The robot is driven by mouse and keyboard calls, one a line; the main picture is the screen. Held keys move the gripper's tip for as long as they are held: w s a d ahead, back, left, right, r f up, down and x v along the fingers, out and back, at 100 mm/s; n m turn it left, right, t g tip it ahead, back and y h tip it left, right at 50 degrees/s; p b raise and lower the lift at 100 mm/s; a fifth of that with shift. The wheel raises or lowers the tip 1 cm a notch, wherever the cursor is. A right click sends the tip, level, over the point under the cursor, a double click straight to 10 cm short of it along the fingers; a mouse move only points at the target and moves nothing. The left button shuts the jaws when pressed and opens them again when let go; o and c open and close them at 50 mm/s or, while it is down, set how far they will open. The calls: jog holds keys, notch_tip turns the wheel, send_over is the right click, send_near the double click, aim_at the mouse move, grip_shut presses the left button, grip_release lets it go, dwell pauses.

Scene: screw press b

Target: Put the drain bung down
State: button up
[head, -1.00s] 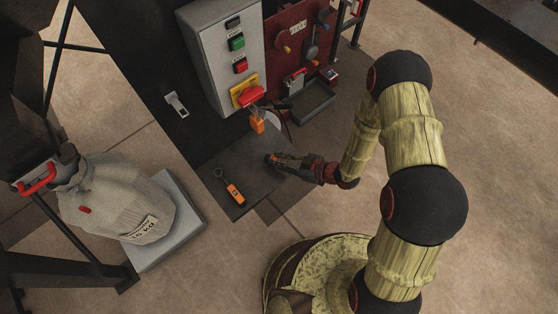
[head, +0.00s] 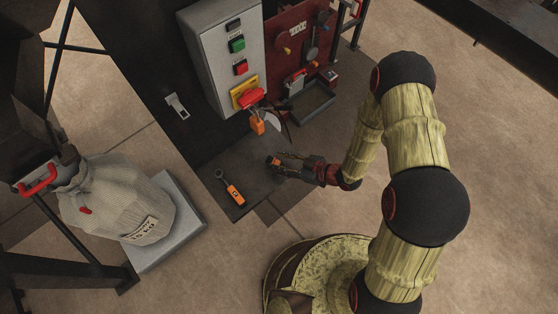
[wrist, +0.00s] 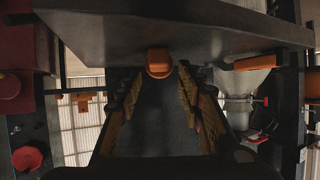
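The drain bung appears to be the small orange, round-ended piece (wrist: 159,62) in the wrist view. It is at the edge of the dark grey shelf, between my fingertips, with a gap on each side. In the head view it is a small orange spot (head: 275,161) at the tip of my gripper, partly hidden by the fingers. My gripper (head: 279,162) is low over the right part of the shelf (head: 212,167). In the wrist view my gripper (wrist: 159,75) has its two fingers spread and holds nothing.
An orange padlock (head: 234,193) lies on the shelf to the left. Another orange tag (head: 257,123) hangs below the red switch handle (head: 251,97) on the grey control box (head: 222,45). A grey tray (head: 311,101) is behind, right. A filled sack (head: 118,197) stands at left.

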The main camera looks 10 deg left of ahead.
jog(key=p+v, duration=0.3)
jog(key=v, duration=0.8)
jog(key=shift+d, duration=0.2)
jog(key=shift+r, duration=0.15)
notch_tip(320, 180, up, 17)
jog(key=s+n+g, duration=0.1)
jog(key=n+g, duration=0.3)
jog(key=n, duration=1.7)
jog(key=s+d+r+m+t+h, duration=0.2)
jog(key=s+d+r+m+h, duration=0.1)
jog(key=r+m, duration=0.5)
jog(key=s+d+r+m+t+h, duration=0.2)
jog(key=d+r+m+h, duration=0.3)
jog(key=m, duration=1)
jog(key=s+d+r+m+t+h, duration=0.1)
jog(key=s+d+r+m+h, duration=0.3)
jog(key=d+r+m, duration=0.4)
notch_tip(320, 180, up, 4)
jog(key=m, duration=0.4)
jog(key=shift+s+d+r+t, duration=0.2)
jog(key=shift+s+d+t, duration=0.1)
jog(key=shift+t, duration=0.1)
jog(key=shift+o, duration=0.5)
jog(key=shift+a, duration=0.1)
